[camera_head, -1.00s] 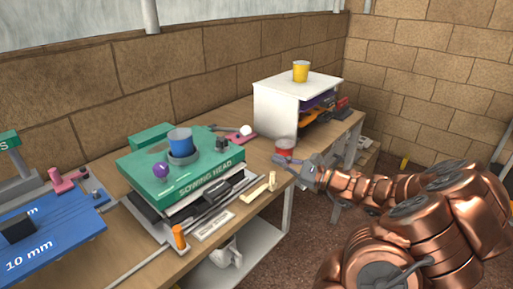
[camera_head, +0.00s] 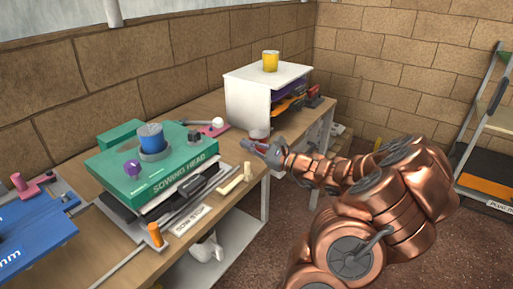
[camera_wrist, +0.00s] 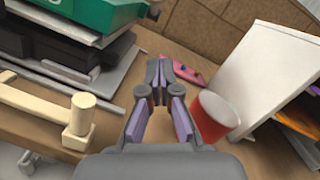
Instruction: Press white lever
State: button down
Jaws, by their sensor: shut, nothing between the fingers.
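A lever with a white ball knob (camera_head: 218,122) stands on a pink base (camera_head: 207,131) on the bench, behind the green box. In the wrist view its pink base (camera_wrist: 185,69) shows beyond my fingertips, and the white knob is not clear. A cream lever-like bar (camera_head: 232,183) lies at the bench's front edge and shows at left in the wrist view (camera_wrist: 45,108). My gripper (camera_head: 248,146) is shut and empty over the bench's front part, apart from the pink base. Its fingers (camera_wrist: 159,68) meet at the tips in the wrist view.
A red can (camera_wrist: 215,115) stands close to the right of my fingers; my gripper partly hides it in the head view. The green box (camera_head: 150,175) is left, a white shelf (camera_head: 247,105) right. Some bare bench lies between them.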

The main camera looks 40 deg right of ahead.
jog(key=x, duration=0.5)
jog(key=shift+a+r, duration=0.45)
jog(key=shift+r, duration=0.45)
jog(key=shift+a+r, duration=0.5)
jog(key=shift+r, duration=0.4)
jog(key=shift+w+r+p, duration=0.1)
jog(key=shift+p, duration=0.25)
